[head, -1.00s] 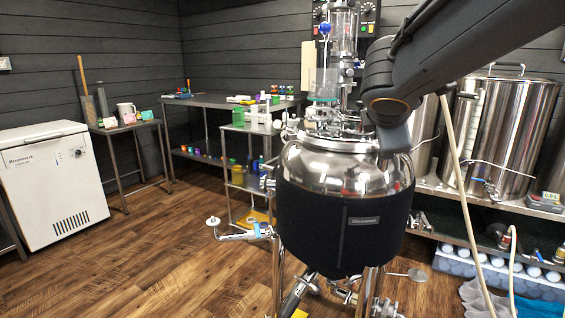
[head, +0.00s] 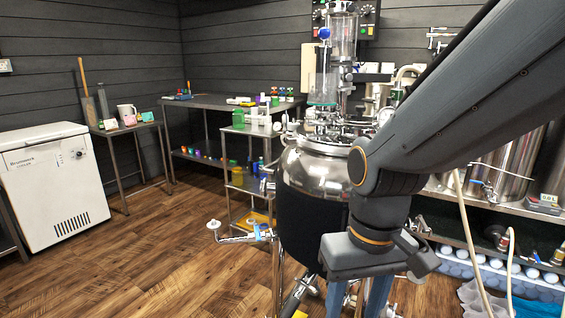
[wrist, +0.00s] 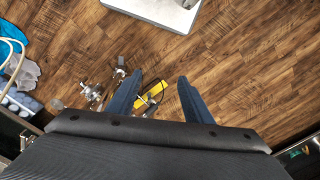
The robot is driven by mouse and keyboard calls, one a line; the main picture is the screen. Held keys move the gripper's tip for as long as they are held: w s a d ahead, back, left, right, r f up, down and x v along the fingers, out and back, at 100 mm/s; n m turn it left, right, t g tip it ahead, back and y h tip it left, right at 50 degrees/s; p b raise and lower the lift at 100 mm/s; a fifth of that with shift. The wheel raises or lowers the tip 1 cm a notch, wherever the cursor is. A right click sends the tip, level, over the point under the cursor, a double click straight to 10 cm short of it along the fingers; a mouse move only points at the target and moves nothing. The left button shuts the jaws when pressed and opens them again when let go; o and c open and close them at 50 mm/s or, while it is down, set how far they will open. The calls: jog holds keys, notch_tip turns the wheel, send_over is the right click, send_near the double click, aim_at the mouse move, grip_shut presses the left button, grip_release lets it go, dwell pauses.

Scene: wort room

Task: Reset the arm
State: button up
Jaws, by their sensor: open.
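My arm crosses the right half of the head view in front of the steel vessel with its black jacket (head: 308,215). My gripper (head: 362,302) hangs low before the vessel, its blue fingers pointing down and cut off by the lower edge. In the wrist view, the two blue fingers of my gripper (wrist: 160,77) stand apart with nothing between them. Wood floor (wrist: 225,55) lies beyond the fingertips.
A white freezer (head: 50,175) stands at the left. A steel table (head: 215,102) and a small shelf cart stand behind the vessel. Steel pots and hoses are at the right. Metal fittings (wrist: 95,93) and a yellow item (wrist: 150,100) show near my fingers. The left floor is clear.

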jog(key=d+r+m+p, duration=0.2)
jog(key=d+r+p, duration=0.5)
jog(key=p, duration=0.6)
jog(key=shift+d+r+h+p, duration=0.3)
jog(key=shift+d, duration=0.15)
